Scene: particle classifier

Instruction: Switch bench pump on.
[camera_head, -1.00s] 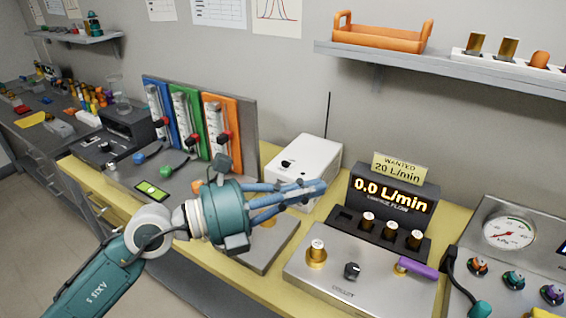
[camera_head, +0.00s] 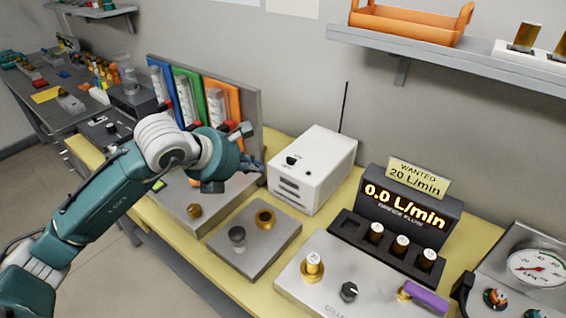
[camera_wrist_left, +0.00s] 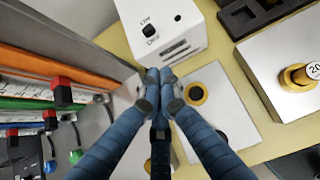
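The bench pump appears to be the white box (camera_head: 312,172) on the yellow bench, with a small black switch (camera_head: 291,160) on its upper face. In the left wrist view the white box (camera_wrist_left: 187,28) shows a black rocker switch (camera_wrist_left: 148,32) with ON and OFF printed beside it. My left gripper (camera_head: 257,166) is just left of the box in the head view. In the wrist view its blue fingertips (camera_wrist_left: 158,82) meet with nothing between them, below the switch in the picture. I cannot tell whether they touch the box. My right gripper is not in view.
A flow display (camera_head: 405,205) reads 0.0 L/min under a sign reading WANTED 20 L/min. A grey plate (camera_head: 258,240) with a brass ring lies in front of the box. The flowmeter panel (camera_head: 252,110) stands left. An orange tray (camera_head: 410,25) sits on the shelf above.

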